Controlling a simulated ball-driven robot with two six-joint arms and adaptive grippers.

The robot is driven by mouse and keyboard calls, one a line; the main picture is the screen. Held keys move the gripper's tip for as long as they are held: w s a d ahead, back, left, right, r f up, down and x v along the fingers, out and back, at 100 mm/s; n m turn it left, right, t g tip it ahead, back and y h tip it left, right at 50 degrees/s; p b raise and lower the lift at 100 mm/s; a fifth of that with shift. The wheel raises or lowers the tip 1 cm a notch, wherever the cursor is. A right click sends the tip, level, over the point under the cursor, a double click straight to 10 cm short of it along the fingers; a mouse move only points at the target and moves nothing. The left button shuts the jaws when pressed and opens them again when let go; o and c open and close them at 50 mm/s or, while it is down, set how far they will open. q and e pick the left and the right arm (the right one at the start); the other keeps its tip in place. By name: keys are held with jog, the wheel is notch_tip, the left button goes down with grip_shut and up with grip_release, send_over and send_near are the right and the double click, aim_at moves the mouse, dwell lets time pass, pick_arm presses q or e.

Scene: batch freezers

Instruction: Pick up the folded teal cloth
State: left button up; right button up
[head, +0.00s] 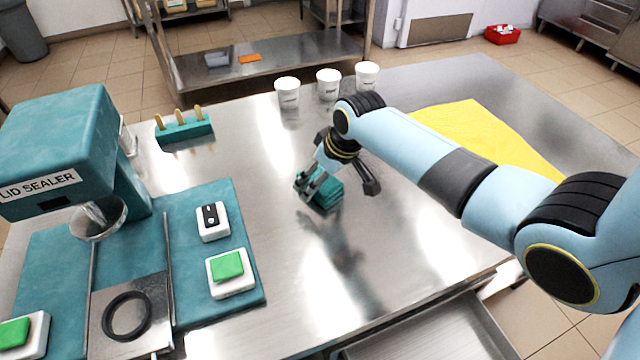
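The folded teal cloth (328,194) is a small thick bundle near the middle of the steel table. My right gripper (314,188) reaches it from above, its arm coming in from the right. Metal finger parts lie over the cloth's left side, and the wrist hides part of its top. I cannot tell whether the fingers are closed on the cloth or only beside it, or whether the cloth is clear of the table. My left gripper is not in view.
A teal lid sealer (60,150) with green buttons (228,267) stands at the left. Three white cups (328,84) and a teal holder with wooden sticks (184,132) stand at the back. A yellow cloth (480,135) lies at the right. An open drawer (430,335) juts out in front.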

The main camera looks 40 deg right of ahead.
jog(key=shift+x, duration=0.9)
jog(key=shift+f, duration=0.15)
jog(key=c, duration=1.2)
jog(key=shift+c, duration=0.2)
